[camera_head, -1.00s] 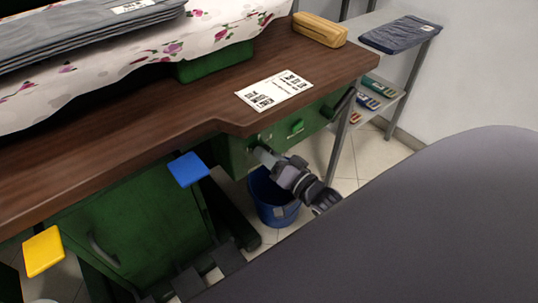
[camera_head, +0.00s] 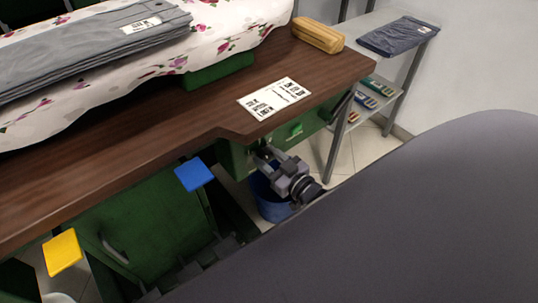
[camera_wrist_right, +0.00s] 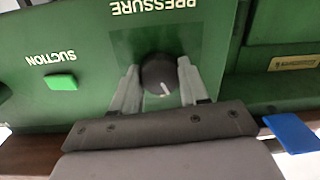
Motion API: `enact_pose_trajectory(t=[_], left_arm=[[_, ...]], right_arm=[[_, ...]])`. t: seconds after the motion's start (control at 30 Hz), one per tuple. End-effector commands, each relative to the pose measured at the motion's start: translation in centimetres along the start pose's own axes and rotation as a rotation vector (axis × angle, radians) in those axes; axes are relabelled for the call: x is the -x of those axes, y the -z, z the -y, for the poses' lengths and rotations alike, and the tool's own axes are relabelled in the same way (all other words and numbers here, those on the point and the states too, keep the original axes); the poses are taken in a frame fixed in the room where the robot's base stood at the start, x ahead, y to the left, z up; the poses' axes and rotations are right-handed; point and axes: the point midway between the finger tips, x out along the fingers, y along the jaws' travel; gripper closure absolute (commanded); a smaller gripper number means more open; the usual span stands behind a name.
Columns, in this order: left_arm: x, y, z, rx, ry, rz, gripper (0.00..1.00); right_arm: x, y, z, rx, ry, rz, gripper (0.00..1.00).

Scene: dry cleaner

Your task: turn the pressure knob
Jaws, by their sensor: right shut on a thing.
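The round dark pressure knob (camera_wrist_right: 158,73) with a white pointer mark sits on the green panel (camera_wrist_right: 215,50) under the word PRESSURE in the right wrist view. My right gripper (camera_wrist_right: 158,82) has one pale finger on each side of the knob and is shut on it. The pointer slants down and slightly right in that view. In the head view my right gripper (camera_head: 264,158) is at the green panel below the table edge, and it hides the knob. My left gripper is not in view.
A green SUCTION switch (camera_wrist_right: 61,81) is beside the knob. A blue pad (camera_head: 194,174) and a yellow pad (camera_head: 62,252) stick out below the brown tabletop (camera_head: 150,140). A blue bin (camera_head: 270,200) stands under the panel. A label card (camera_head: 274,98) lies on top.

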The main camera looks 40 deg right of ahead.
Motion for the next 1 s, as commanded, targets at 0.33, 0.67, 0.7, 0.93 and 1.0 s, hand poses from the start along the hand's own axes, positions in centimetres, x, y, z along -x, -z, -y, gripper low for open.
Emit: enact_pose_trajectory(t=[0.33, 0.67, 0.7, 0.93, 1.0], left_arm=[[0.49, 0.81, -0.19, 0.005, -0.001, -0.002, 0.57], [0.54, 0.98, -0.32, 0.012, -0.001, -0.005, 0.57], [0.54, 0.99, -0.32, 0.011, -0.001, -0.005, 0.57], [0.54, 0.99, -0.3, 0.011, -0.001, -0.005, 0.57], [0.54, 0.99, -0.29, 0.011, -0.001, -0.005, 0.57]], right_arm=[[-0.02, 0.15, 0.14, 0.324, -0.012, 0.01, 0.86], [-0.02, 0.06, 0.19, 0.567, -0.022, 0.02, 0.86], [-0.02, 0.05, 0.19, 0.588, -0.023, 0.021, 0.86], [-0.02, 0.04, 0.23, 0.673, -0.025, 0.024, 0.86], [-0.02, 0.04, 0.24, 0.688, -0.025, 0.025, 0.86]])
